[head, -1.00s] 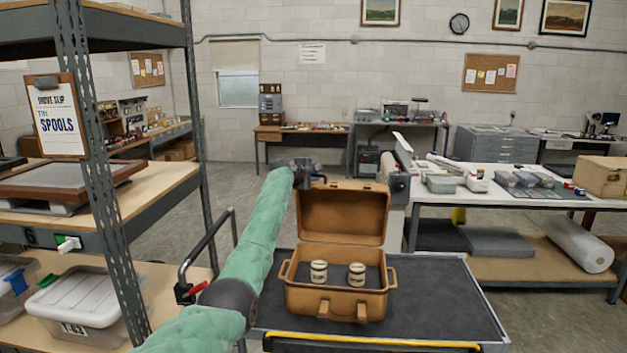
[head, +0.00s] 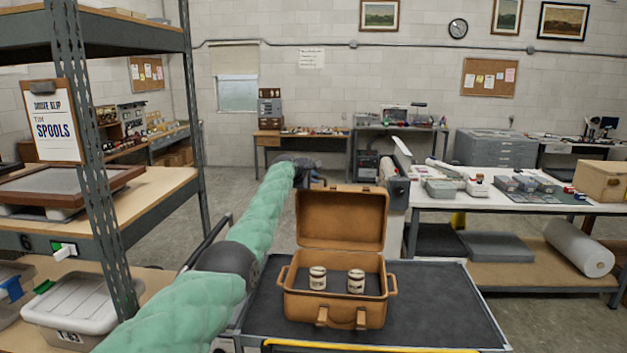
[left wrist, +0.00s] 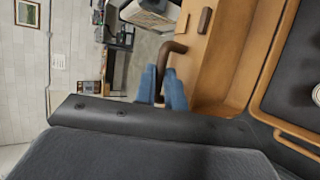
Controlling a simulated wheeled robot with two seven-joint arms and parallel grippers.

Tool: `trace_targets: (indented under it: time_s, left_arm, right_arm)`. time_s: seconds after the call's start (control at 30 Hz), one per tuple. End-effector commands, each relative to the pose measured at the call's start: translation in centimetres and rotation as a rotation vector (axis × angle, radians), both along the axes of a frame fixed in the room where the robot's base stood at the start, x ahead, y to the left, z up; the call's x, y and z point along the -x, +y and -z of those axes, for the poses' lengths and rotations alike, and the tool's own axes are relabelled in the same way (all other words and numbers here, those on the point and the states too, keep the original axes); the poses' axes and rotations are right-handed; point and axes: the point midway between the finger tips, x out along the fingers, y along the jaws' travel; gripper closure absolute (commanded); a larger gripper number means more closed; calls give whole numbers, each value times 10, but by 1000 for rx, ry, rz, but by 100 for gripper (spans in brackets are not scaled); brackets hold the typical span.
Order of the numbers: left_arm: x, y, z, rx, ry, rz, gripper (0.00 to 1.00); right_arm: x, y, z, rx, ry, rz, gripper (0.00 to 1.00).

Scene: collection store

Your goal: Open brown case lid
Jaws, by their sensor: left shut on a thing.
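The brown case (head: 334,307) stands on the dark-topped cart. Its lid (head: 342,218) is up, standing roughly upright with its inside facing me. Two small pale tins (head: 317,278) (head: 356,281) sit in the case. My left gripper (head: 312,180) is at the lid's upper left edge, partly hidden behind it. In the left wrist view its blue fingers (left wrist: 162,88) are shut on a brown curved handle (left wrist: 173,48) next to the case's brown wall. The fingertips' exact hold is partly hidden. My right gripper is not in view.
The cart top (head: 440,305) is clear around the case. A metal shelf rack (head: 95,180) with a grey lidded bin (head: 75,312) stands close on the left. A white worktable (head: 480,200) with boxes stands behind right.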

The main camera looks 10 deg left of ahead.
Motion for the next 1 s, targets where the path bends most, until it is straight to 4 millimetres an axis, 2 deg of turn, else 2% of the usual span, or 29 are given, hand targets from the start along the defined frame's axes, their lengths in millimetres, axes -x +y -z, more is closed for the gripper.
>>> trace_targets:
  time_s: [0.03, 0.17, 0.2, 0.3, 0.47, 0.77, 0.87, 1.0]
  left_arm:
    - [-1, 0, -6, 3, -6, -1, 100]
    - [-1, 0, -6, 2, -7, -1, 100]
    - [-1, 0, -6, 2, -7, -1, 87]
    - [0, 0, -6, 1, -6, -1, 67]
    - [0, 0, -3, 1, -4, 0, 67]
    - [3, 2, -1, 0, -2, 1, 67]
    - [6, 4, -3, 0, -4, 1, 67]
    - [14, 8, -7, 0, -4, 1, 67]
  right_arm:
    - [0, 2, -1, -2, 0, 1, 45]
    - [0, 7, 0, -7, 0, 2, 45]
    - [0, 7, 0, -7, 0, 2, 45]
    - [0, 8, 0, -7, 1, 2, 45]
    - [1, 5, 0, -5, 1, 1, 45]
    - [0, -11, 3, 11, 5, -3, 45]
    - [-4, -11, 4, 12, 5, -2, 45]
    - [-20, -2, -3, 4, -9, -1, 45]
